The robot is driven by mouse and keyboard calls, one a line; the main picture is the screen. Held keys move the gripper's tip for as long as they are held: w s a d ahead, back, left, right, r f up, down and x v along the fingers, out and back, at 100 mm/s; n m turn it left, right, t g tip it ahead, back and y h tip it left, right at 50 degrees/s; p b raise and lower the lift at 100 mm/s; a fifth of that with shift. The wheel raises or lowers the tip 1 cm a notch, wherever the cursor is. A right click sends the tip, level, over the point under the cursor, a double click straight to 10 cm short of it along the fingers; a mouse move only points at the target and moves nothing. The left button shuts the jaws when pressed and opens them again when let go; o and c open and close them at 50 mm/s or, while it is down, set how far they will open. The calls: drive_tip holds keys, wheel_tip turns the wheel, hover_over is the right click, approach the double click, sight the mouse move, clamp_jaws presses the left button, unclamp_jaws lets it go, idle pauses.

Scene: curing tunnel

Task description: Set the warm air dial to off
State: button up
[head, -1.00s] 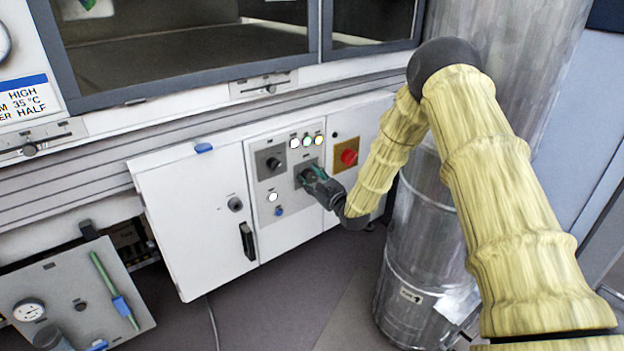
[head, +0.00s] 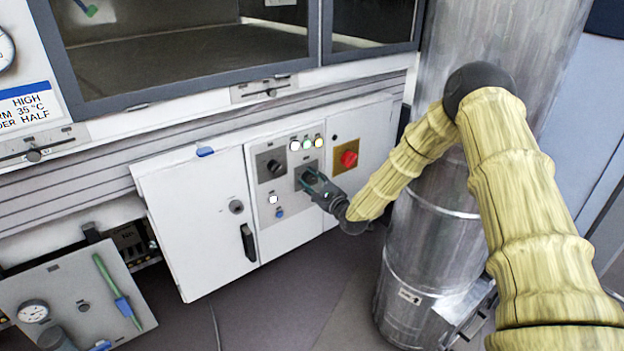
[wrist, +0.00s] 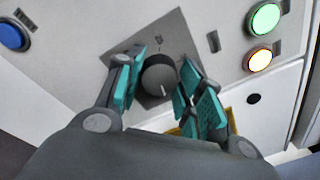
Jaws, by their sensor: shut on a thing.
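A dark round dial (wrist: 158,75) on a grey square plate (wrist: 178,27) sits on the white control panel. It has a pale pointer line towards the bottom of the wrist picture. In the head view my gripper (head: 312,182) reaches the panel from the right and hides part of the dial. A second dark dial (head: 273,166) is up and left of it. The labels are too small to read, so I cannot tell which one is named warm air.
Lit lamps (head: 307,143) sit above the dial. A red knob (head: 349,159) on a yellow plate is to the right. A blue button (head: 279,213) is lower left. A metal column (head: 435,245) stands close beside my arm.

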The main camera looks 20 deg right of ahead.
drive_tip(key=n, duration=0.6)
drive_tip(key=shift+f, duration=0.15)
drive_tip(key=n+y+p, duration=0.1)
drive_tip(key=n, duration=1.1)
drive_tip(key=shift+d+f+y+p, duration=0.1)
drive_tip(key=shift+y+p, duration=0.3)
drive_tip(key=n+p, duration=0.1)
drive_tip(key=n, duration=0.5)
drive_tip(key=shift+d, duration=0.1)
drive_tip(key=n, duration=0.5)
drive_tip(key=shift+d+n+g+y+p, duration=0.1)
drive_tip(key=shift+n+g+y+p, duration=0.2)
drive_tip(key=shift+g+p, duration=0.1)
drive_tip(key=n, duration=0.5)
drive_tip(key=shift+n, duration=0.3)
drive_tip(key=n, duration=0.5)
drive_tip(key=shift+w+d+g, duration=0.1)
drive_tip(key=shift+g, duration=0.3)
drive_tip(key=n, duration=0.3)
drive_tip(key=n+h, duration=0.1)
drive_tip(key=n, duration=0.1)
drive_tip(key=shift+d+r, duration=0.1)
drive_tip(key=shift+r, duration=0.15)
drive_tip(key=shift+n, duration=0.3)
